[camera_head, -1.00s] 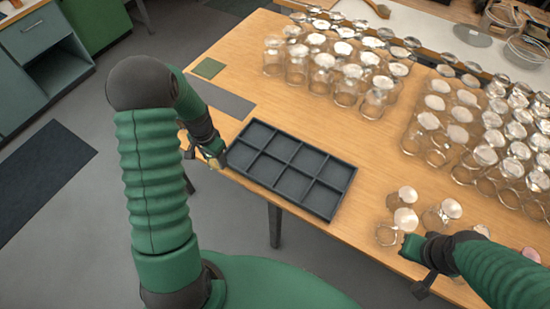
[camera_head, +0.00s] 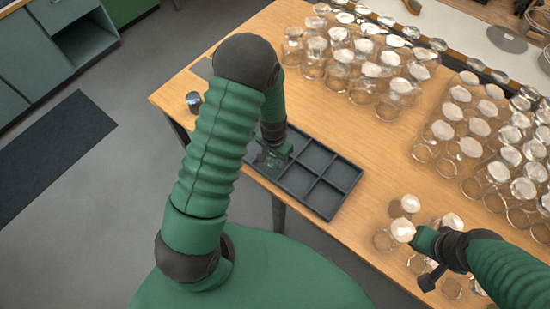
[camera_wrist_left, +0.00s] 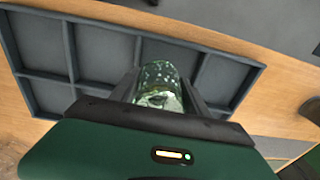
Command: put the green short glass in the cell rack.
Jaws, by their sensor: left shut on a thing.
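The dark cell rack (camera_head: 343,196) lies on the table, with several open square cells, and it fills much of the left wrist view (camera_wrist_left: 66,50). My left gripper (camera_head: 272,157) is over the rack's left part in the head view. In the left wrist view it is shut on the green short glass (camera_wrist_left: 158,83), which sits between the two fingers above or at a cell. I cannot tell whether the glass touches the cell floor. My right gripper (camera_head: 424,262) is at the right, near several clear glasses; its jaw opening is unclear.
Several clear glasses with pale tops (camera_head: 402,90) crowd the back and right of the table (camera_head: 370,145). A few more (camera_head: 402,232) stand close to my right gripper. A small dark cylinder (camera_head: 194,101) is at the table's left edge.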

